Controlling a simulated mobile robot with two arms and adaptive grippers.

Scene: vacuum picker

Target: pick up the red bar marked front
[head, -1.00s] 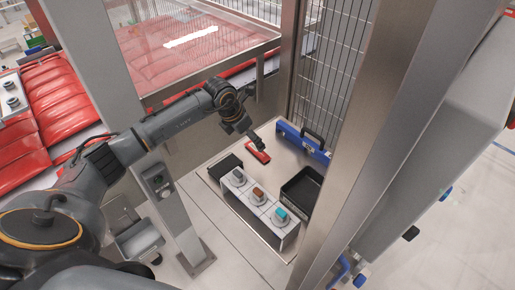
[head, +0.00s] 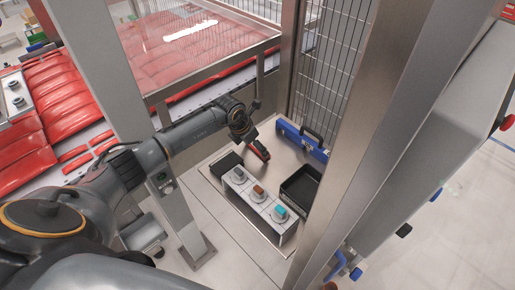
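The red bar (head: 260,149) is at the back of the pale table (head: 285,159), between a black block and a blue toolbox. It is small in the head view, and any "front" marking is too small to read. My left gripper (head: 254,142) is right at the bar, and the gripper and wrist cover part of its far end. The fingers are too small and dark to tell whether they are open or closed on the bar. I cannot tell whether the bar rests on the table or is lifted. My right gripper is not in view.
A blue toolbox (head: 301,140) stands behind the bar, and a black tray (head: 300,187) is to the right. Metal posts (head: 375,130) and a mesh fence (head: 333,70) border the table.

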